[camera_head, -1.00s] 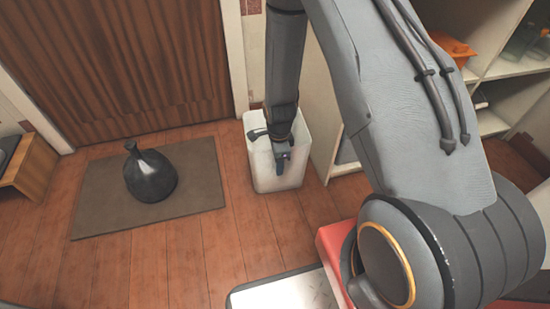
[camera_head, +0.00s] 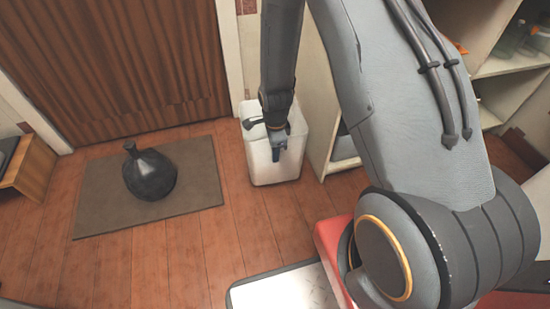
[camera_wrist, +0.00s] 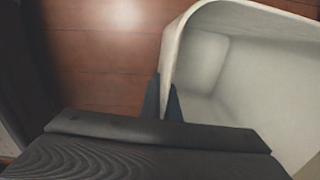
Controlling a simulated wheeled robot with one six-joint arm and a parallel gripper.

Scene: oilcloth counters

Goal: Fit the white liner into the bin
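A white, open-topped bin (camera_head: 262,165) stands upright on the floor by the door frame. In the wrist view its pale inside (camera_wrist: 245,80) shows empty. No white liner can be told apart from the bin's white walls. My gripper (camera_head: 278,153) points down at the bin's near side in the head view. In the wrist view my two dark fingertips (camera_wrist: 163,100) lie close together, one on each side of the near-left rim. Whether they press on it cannot be told, and the lower part of the rim is hidden behind my gripper.
A dark, full-looking bag with a tied neck (camera_head: 150,174) sits on a grey-brown mat (camera_head: 200,185) to the left. A white shelf unit (camera_head: 320,135) stands close to the bin's right. A small wooden bench (camera_head: 32,170) is at far left. The wooden floor before the bin is clear.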

